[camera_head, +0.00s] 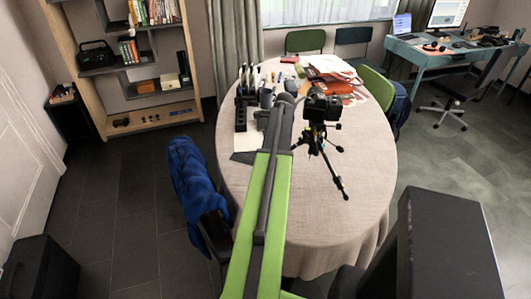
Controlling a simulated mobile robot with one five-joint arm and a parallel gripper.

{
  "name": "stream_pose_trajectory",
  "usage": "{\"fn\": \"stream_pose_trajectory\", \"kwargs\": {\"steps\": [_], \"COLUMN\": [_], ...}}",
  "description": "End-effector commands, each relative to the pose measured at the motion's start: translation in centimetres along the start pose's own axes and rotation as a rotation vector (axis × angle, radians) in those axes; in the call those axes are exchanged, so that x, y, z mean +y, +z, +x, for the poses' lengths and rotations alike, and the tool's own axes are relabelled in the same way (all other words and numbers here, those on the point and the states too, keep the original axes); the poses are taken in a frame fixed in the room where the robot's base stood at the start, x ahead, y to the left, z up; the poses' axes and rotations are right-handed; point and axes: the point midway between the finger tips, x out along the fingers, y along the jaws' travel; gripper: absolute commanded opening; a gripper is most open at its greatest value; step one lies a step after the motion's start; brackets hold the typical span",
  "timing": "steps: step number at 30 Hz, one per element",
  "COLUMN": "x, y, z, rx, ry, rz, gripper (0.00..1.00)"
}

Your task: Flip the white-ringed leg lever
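A small dark tripod (316,136) stands on the oval cloth-covered table, with a black camera (322,107) on top. Its legs are spread. One long leg (336,178) points toward me and down to the right, and shorter ones point left and right. Small coloured marks show near the leg tops, but I cannot make out a white ring or its lever at this size. My green and dark grey arm reaches over the table. My gripper (287,99) is at its far end, just left of the camera; its fingers are too small and dark to read.
The table (354,207) is bare at its front and right. Dark upright holders (243,108) stand at its left, and red folders (328,68) and papers lie behind. Chairs surround it, one with a blue jacket (195,178). A desk (452,55) stands at back right.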

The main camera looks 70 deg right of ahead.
Motion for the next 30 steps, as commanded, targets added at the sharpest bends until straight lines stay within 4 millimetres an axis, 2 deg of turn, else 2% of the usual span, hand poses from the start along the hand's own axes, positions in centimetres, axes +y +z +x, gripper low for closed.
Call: {"fn": "stream_pose_trajectory", "kwargs": {"steps": [10,11,15,16,25,30], "x": [0.0,0.0,0.0,0.0,0.0,0.0], "y": [-0.1,-0.1,-0.1,-0.1,-0.1,0.1], "z": [-0.1,-0.1,-0.1,-0.1,-0.2,-1.6], "rx": [-0.001,-0.001,-0.001,-0.001,-0.001,-0.001], "ry": [-0.002,-0.002,-0.002,-0.002,-0.002,-0.002], "rz": [0.001,0.001,0.001,0.001,0.001,0.001], "gripper": [0.0,0.14,0.32,0.34,0.34,0.34]}}
